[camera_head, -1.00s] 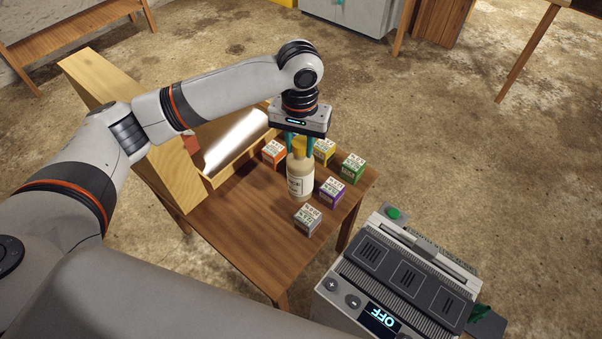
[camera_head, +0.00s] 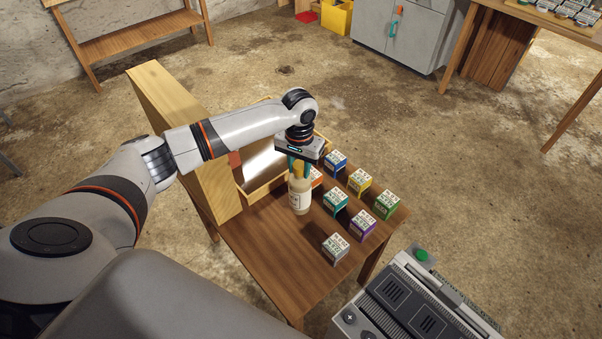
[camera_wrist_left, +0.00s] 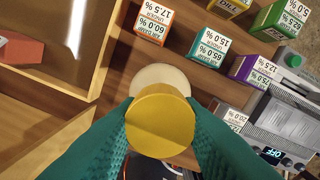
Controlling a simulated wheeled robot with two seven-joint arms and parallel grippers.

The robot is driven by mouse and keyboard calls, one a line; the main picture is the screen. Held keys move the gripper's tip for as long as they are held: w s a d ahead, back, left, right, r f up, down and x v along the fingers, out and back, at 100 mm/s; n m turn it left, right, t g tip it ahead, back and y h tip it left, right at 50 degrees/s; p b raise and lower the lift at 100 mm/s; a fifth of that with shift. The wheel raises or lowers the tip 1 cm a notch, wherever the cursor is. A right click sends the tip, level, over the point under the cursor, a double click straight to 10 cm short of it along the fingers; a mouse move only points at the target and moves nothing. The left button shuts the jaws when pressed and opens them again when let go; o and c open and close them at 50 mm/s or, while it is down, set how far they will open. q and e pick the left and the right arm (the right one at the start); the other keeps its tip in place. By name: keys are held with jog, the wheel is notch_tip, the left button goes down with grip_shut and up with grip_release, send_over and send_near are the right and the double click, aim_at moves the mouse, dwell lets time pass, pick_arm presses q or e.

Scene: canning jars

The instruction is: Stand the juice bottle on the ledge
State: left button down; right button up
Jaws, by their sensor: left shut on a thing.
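The juice bottle (camera_head: 300,196) is cream-coloured with a pale label and a yellow cap. My left gripper (camera_head: 299,167) is shut around its top from above and holds it upright over the brown table (camera_head: 262,242). I cannot tell whether its base touches the table. In the left wrist view the yellow cap (camera_wrist_left: 160,120) sits between my teal fingers and hides most of the bottle. A tall light-wood piece (camera_head: 182,135) with a flat top stands at the table's left; it may be the ledge. My right gripper is not in view.
Several small labelled boxes stand right of the bottle, including a teal one (camera_head: 335,201), a purple one (camera_head: 363,225) and a white one (camera_head: 335,249). A shallow wooden tray (camera_head: 262,191) lies behind-left. A grey device (camera_head: 415,305) is at lower right. The table's front left is clear.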

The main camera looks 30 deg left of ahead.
aim_at(300, 188)
pick_arm(q)
jog(key=shift+f, duration=1.35)
jog(key=c, duration=1.1)
grip_release()
jog(key=shift+f, duration=0.15)
jog(key=shift+o, duration=0.4)
